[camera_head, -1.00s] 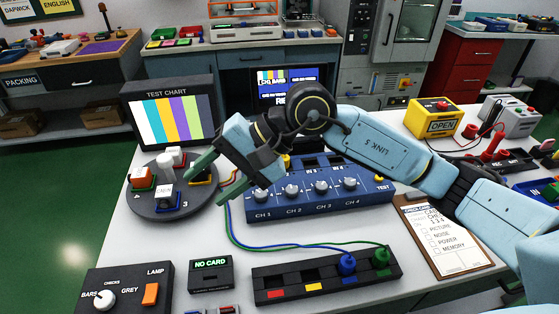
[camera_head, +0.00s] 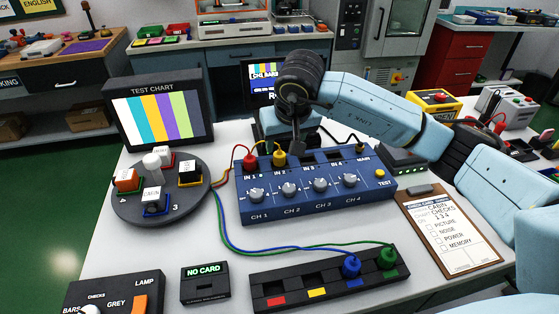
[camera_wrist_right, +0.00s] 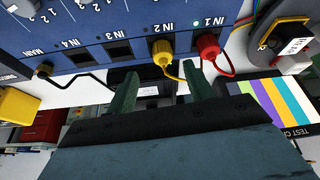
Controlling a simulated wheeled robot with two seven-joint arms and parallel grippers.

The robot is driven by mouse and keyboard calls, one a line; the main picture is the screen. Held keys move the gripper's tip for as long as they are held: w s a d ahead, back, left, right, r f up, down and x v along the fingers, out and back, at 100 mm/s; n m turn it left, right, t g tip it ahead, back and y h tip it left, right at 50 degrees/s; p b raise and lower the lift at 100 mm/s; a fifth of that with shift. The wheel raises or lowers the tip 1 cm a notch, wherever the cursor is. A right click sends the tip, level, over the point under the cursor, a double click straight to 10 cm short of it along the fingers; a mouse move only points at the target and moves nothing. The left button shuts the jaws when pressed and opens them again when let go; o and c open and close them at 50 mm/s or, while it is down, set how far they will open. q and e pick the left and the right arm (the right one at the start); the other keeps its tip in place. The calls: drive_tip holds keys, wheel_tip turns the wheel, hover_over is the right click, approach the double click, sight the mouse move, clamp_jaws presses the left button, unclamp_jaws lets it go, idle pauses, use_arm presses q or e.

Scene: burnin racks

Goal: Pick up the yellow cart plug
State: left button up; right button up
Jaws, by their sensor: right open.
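The yellow plug (camera_head: 279,157) sits in the IN 2 socket on the back edge of the blue four-channel box (camera_head: 300,205), with a yellow cable. In the right wrist view the yellow plug (camera_wrist_right: 162,50) is just beyond my open fingers, apart from them and roughly between their lines. My right gripper (camera_wrist_right: 158,85) is open and empty. In the head view my right wrist hangs over the back of the box, right of the yellow plug; its fingertips are not clearly visible there. My left gripper is not in view.
A red plug (camera_head: 250,159) sits in IN 1 beside the yellow one. Blue (camera_head: 351,266) and green (camera_head: 388,257) plugs stand in the front black holder (camera_head: 275,279). A turntable (camera_head: 130,205) with cubes is left, a clipboard (camera_head: 450,245) right. A test chart screen (camera_head: 158,115) stands back left.

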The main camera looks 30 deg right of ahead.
sight(280, 153)
drive_tip(key=shift+w+f, duration=0.25)
drive_tip(key=shift+f, duration=0.4)
drive_tip(key=x, duration=0.3)
drive_tip(key=shift+w+a+f+b, duration=0.1)
drive_tip(key=shift+a+f+b, duration=0.1)
drive_tip(key=shift+f+b, duration=0.15)
drive_tip(key=shift+w+d+f, duration=0.1)
drive_tip(key=shift+w+f, duration=0.1)
drive_tip(key=shift+f, duration=0.05)
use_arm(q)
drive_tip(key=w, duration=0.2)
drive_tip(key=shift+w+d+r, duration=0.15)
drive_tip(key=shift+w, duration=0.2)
use_arm(e)
drive_tip(key=c, duration=1.1)
